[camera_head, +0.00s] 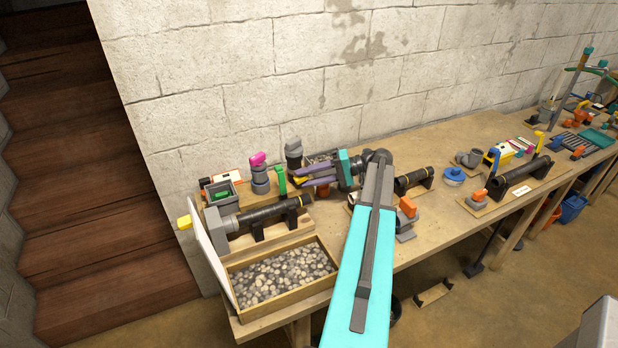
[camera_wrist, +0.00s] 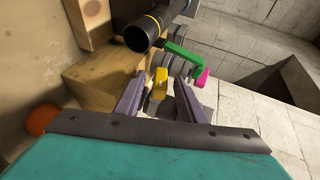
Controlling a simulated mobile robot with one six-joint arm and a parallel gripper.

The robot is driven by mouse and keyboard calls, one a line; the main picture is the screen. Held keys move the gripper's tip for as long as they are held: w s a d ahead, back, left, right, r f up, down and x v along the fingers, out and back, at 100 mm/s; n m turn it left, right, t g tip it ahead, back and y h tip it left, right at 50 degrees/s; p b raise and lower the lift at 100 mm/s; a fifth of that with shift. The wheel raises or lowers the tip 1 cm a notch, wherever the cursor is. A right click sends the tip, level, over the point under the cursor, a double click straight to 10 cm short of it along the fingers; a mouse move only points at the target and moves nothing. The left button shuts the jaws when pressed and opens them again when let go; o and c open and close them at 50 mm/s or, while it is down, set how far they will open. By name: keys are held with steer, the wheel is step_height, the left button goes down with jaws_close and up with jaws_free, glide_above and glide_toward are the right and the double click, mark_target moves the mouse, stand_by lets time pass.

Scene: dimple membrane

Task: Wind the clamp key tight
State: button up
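A yellow key handle (camera_wrist: 159,82) shows between the fingers of my gripper (camera_wrist: 160,88) in the wrist view, on a grey fitting. In the head view the yellow handle (camera_head: 299,181) is a small strip by the purple fingers of my gripper (camera_head: 301,175), over the bench. The fingers stand apart with gaps beside the handle; whether either touches it I cannot tell. A green handle (camera_wrist: 184,54) and a magenta handle (camera_wrist: 203,76) lie beyond the fingertips; the green one (camera_head: 281,181) and magenta one (camera_head: 258,159) are left of my gripper in the head view. Which handle is the clamp key is not clear.
A black pipe (camera_wrist: 143,33) with a yellow ring lies close to the fingertips; it rests on supports (camera_head: 262,214) in the head view. A tray of pebbles (camera_head: 248,313) is at the bench's front left. The block wall (camera_head: 300,80) stands behind. An orange-handled fitting (camera_head: 407,207) is to the right.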

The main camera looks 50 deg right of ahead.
steer(key=shift+d, duration=0.1)
steer(key=v, duration=0.7)
steer(key=shift+s, duration=0.2)
steer(key=shift+r, duration=0.1)
stand_by(0.3)
steer(key=w+d+n+t+h, duration=0.1)
steer(key=w+d+n+h, duration=0.15)
steer(key=w+h, duration=0.85)
steer(key=s+r+h, duration=0.1)
steer(key=h, duration=0.1)
steer(key=s+r+n+h, duration=0.1)
steer(key=s+h, duration=0.1)
steer(key=h, duration=0.1)
steer(key=s+r+n+h+b, duration=0.1)
steer(key=h, duration=0.1)
steer(key=shift+s+d+r+h, duration=0.2)
steer(key=shift+h, duration=0.1)
